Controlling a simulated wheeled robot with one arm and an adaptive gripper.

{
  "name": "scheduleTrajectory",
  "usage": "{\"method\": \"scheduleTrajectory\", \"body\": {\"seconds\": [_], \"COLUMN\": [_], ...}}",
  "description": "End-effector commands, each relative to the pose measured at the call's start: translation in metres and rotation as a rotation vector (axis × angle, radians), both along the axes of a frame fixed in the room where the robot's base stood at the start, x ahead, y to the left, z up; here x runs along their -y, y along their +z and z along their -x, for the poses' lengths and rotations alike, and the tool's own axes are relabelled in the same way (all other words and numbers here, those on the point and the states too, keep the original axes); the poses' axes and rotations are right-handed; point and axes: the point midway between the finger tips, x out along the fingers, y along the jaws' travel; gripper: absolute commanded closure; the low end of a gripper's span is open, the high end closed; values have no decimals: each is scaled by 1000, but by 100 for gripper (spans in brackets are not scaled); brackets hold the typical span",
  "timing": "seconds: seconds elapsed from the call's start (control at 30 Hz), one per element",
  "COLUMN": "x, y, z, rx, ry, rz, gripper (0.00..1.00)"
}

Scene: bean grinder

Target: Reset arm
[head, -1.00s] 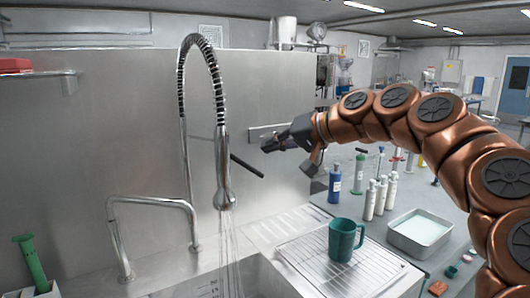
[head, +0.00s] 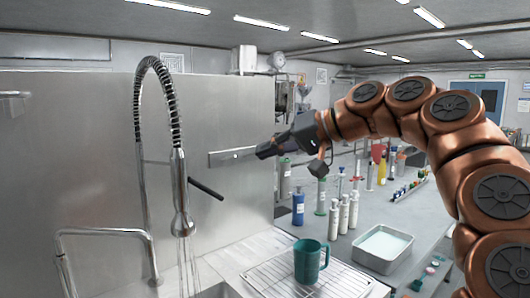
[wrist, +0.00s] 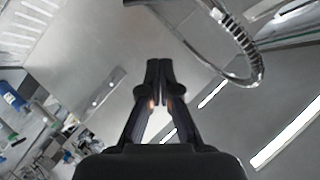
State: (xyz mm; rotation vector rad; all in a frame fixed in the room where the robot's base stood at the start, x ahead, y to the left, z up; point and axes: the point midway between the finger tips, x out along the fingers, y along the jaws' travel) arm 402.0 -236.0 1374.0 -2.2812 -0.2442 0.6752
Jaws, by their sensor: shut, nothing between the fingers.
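My gripper (head: 268,151) is held up in the air at the middle of the head view, in front of the steel back panel and right of the faucet. In the wrist view my gripper (wrist: 158,66) has its fingers together with nothing between them. My copper-coloured arm reaches in from the right. The coil-spring faucet (head: 180,190) stands to the left with water running from its head. Its curved spring hose (wrist: 240,50) shows at the upper right of the wrist view. A gap separates my gripper from the faucet's black lever (head: 206,189).
A teal mug (head: 308,262) stands on a wire rack (head: 262,277) beside the sink. A metal tray (head: 383,248) holds pale liquid. A blue bottle (head: 298,208) and several white bottles (head: 343,215) stand behind the mug. The air around my gripper looks clear.

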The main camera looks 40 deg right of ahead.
Motion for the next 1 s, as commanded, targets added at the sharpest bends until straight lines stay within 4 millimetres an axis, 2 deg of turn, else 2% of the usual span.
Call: {"method": "scheduleTrajectory", "body": {"seconds": [0.4, 0.53, 0.67, 0.77, 0.9, 1.0], "x": [0, -14, -57, -102, -158, -191], "y": [0, -3, -19, -40, -78, -111], "z": [0, -3, -11, -14, -10, -1], "rx": [0, -18, -80, -149, -255, -338], "ry": [0, 22, 93, 163, 249, 305], "rz": [0, 17, 70, 131, 220, 281], "gripper": [100, 100, 100, 100, 100, 100]}}
